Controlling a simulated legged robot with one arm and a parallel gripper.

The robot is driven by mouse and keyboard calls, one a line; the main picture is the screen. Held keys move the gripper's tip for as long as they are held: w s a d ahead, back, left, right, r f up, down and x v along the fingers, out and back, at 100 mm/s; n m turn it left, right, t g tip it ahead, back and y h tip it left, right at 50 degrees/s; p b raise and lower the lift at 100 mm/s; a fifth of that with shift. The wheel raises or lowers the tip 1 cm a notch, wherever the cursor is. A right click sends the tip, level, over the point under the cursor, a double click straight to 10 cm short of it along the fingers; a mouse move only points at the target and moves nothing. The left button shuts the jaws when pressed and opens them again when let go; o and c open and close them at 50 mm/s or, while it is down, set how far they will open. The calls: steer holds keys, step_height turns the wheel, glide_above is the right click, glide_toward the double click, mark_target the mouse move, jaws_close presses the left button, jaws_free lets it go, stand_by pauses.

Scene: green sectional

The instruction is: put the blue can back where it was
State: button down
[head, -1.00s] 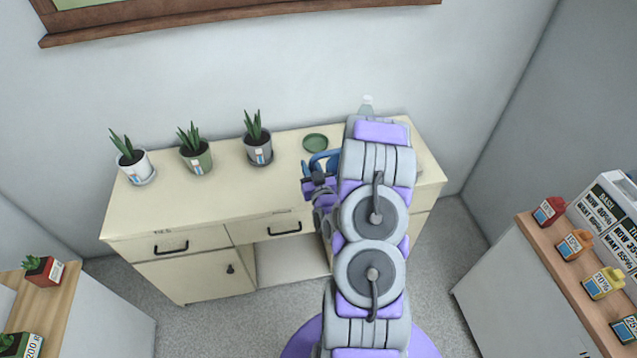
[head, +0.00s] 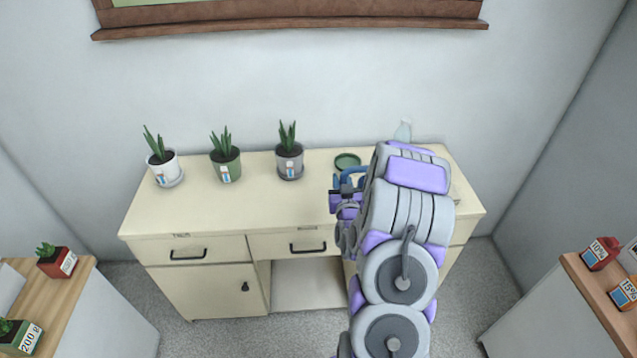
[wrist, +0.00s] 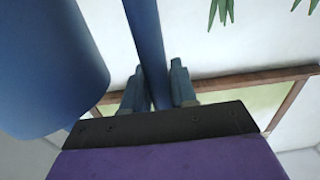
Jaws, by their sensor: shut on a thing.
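The blue can (head: 353,176) is at the right part of the cream cabinet top, mostly hidden behind my arm in the head view. In the wrist view its large blue body (wrist: 45,65) fills the upper left. A blue bar, apparently its handle (wrist: 146,40), runs between the fingers. My gripper (head: 346,190) is shut on this bar; its fingers also show in the wrist view (wrist: 158,88). I cannot tell whether the can touches the cabinet top.
The cream cabinet (head: 215,215) has a white pot (head: 163,170), a green pot (head: 226,168) and a grey pot (head: 290,162) left of the saucer. Side counters flank me. The cabinet's front middle is clear.

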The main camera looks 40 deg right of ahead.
steer(key=w+d+f+b, duration=0.1)
steer(key=w+f+b, duration=0.2)
steer(key=w, duration=0.7)
steer(key=shift+w+f, duration=0.35)
steer(key=shift+f, duration=0.55)
steer(key=c, duration=1.2)
jaws_free()
steer(key=shift+a, duration=0.25)
steer(key=shift+c, duration=0.2)
steer(key=o, duration=0.3)
steer(key=shift+a+r, duration=0.1)
steer(key=shift+a, duration=0.2)
steer(key=shift+o, duration=0.2)
steer(key=shift+d, duration=0.15)
steer(key=shift+s+d, duration=0.1)
